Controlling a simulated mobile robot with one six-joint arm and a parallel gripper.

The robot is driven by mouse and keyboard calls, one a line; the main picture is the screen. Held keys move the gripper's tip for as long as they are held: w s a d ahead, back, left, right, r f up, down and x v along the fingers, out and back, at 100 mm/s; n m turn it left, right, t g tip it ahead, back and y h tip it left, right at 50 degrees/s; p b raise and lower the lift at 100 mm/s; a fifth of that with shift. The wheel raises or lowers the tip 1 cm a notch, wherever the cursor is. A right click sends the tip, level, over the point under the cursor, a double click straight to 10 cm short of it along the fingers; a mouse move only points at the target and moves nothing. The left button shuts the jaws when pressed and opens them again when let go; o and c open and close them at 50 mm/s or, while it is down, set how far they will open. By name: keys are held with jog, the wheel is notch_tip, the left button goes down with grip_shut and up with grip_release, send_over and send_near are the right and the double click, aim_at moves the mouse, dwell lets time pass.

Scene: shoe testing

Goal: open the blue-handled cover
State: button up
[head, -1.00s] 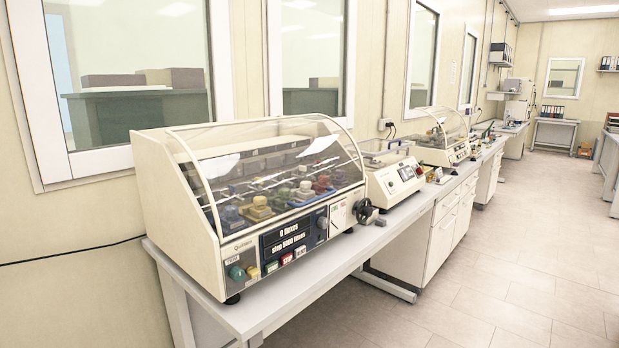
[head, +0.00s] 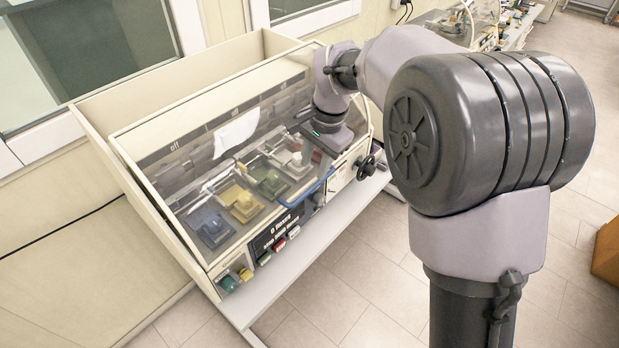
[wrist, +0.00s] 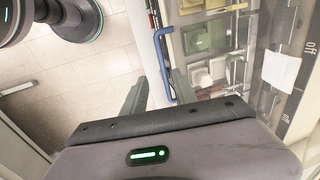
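The clear cover (head: 222,135) lies down over the cream test machine, with several coloured blocks showing through it. Its blue handle (head: 305,188) runs along the lower front edge, partly hidden by my arm. In the wrist view the blue handle (wrist: 158,50) is a bent bar at the top centre. My gripper (wrist: 161,78) has its two fingers apart, on either side of the handle's lower end; contact cannot be told.
The machine's front panel (head: 274,231) has a display and coloured buttons. A black hand wheel (head: 367,167) sits at its right end. The white bench (head: 318,228) has a narrow free strip in front. A cardboard-brown box (head: 608,250) stands at the far right.

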aim_at(307, 191)
jog(key=f, duration=0.3)
jog(key=w+a+f, duration=0.1)
jog(key=f, duration=0.3)
jog(key=w+f+b, duration=0.1)
jog(key=f, duration=0.2)
jog(key=shift+a+f, duration=0.25)
jog(key=shift+a, duration=0.05)
jog(key=shift+s, duration=0.1)
jog(key=shift+r, duration=0.1)
grip_shut()
dwell(0.5)
